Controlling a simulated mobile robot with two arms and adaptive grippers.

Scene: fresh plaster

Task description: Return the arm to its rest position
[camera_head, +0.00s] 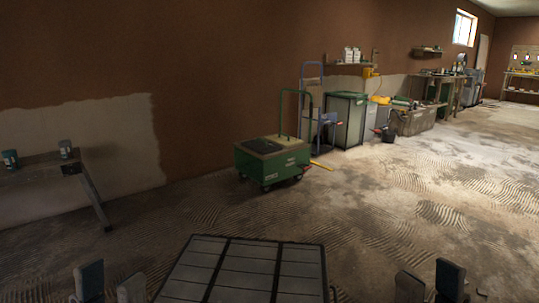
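My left gripper (110,286) shows at the bottom left edge of the head view. Its two dark fingertips stand apart with nothing seen between them. My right gripper (430,286) shows at the bottom right edge, its fingertips also apart and with nothing seen between them. Both grippers point up into the picture from below, at about the same height. The rest of both arms is outside the frame.
A green wheeled cart (270,166) stands on the floor ahead. A table (40,172) with two cans is at the left wall. The right floor is clear.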

